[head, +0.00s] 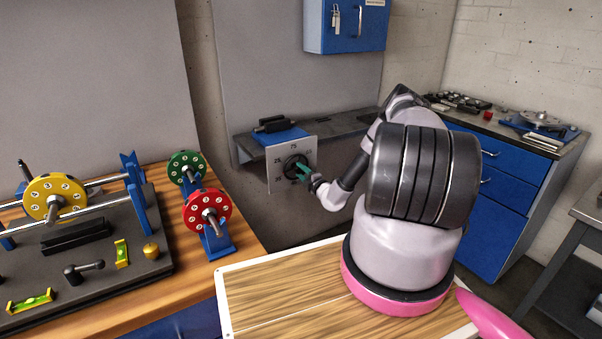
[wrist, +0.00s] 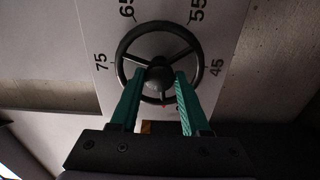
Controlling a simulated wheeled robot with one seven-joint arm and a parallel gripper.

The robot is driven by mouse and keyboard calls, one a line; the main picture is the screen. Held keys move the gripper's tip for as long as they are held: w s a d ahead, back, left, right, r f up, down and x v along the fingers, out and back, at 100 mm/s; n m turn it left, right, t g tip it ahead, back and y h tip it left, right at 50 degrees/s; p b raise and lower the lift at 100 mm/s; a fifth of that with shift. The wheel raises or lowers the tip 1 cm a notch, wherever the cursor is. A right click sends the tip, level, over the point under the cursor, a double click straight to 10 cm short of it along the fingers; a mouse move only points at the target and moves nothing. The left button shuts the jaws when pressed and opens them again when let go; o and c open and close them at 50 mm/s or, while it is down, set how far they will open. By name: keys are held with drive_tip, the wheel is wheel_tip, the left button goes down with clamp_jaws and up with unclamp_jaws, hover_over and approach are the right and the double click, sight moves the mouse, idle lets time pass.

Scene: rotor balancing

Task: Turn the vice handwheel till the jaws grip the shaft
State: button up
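The black three-spoked handwheel (head: 295,165) stands in front of a pale number plate (head: 277,178) on the front of the wall bench. In the wrist view the handwheel (wrist: 122,49) faces me with its round hub (wrist: 158,76) in the middle. My gripper (head: 303,172) is at the wheel. In the wrist view the two green fingers of my gripper (wrist: 158,74) stand apart, one on each side of the hub, with their tips over the wheel. I cannot tell whether they touch it. The blue vice (head: 284,137) sits above the plate with a dark piece on it; its jaws and the shaft are not clear.
A wooden bench at left holds a red disc rotor (head: 207,211), a green disc (head: 186,167) and a yellow disc (head: 54,197) on a stand. A blue wall cabinet (head: 345,27) hangs above the vice. Blue drawers (head: 500,190) stand at right.

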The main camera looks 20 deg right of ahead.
drive_tip(key=shift+o, duration=1.4)
drive_tip(key=shift+s, duration=0.15)
drive_tip(key=s+d, duration=0.2)
drive_tip(key=s, duration=0.8)
drive_tip(key=shift+s, duration=0.2)
